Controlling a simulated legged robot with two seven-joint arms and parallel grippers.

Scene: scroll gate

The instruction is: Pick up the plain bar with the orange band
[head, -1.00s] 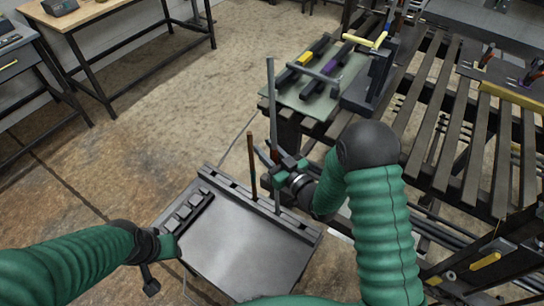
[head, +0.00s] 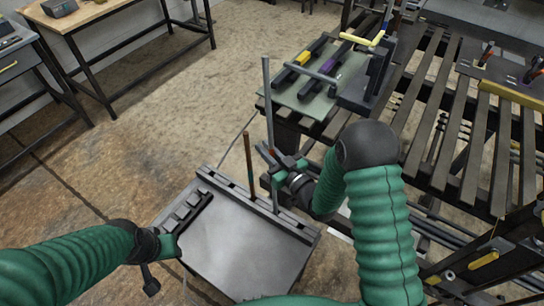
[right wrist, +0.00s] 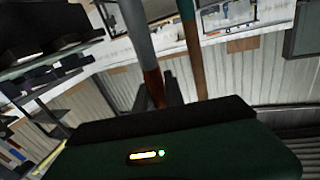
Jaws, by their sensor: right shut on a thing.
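A tall grey bar (head: 268,95) stands nearly upright at the back edge of the dark stand in the head view. My right gripper (head: 269,157) is shut on it partway up. In the right wrist view the grey bar (right wrist: 138,40) has a reddish-brown stretch low down, between the fingers (right wrist: 161,90). I cannot make out a clear orange band. A shorter brown rod (head: 250,165) stands just left of it, apart from the gripper; it also shows in the right wrist view (right wrist: 195,55). My left gripper (head: 166,246) is low at the stand's left side; its fingers are unclear.
The dark stand (head: 240,245) has a slotted back rail and several small blocks at left. Behind it, a slatted table (head: 430,130) carries a green tray (head: 305,100) with bars, including one with a yellow band and one with purple. Open floor lies left.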

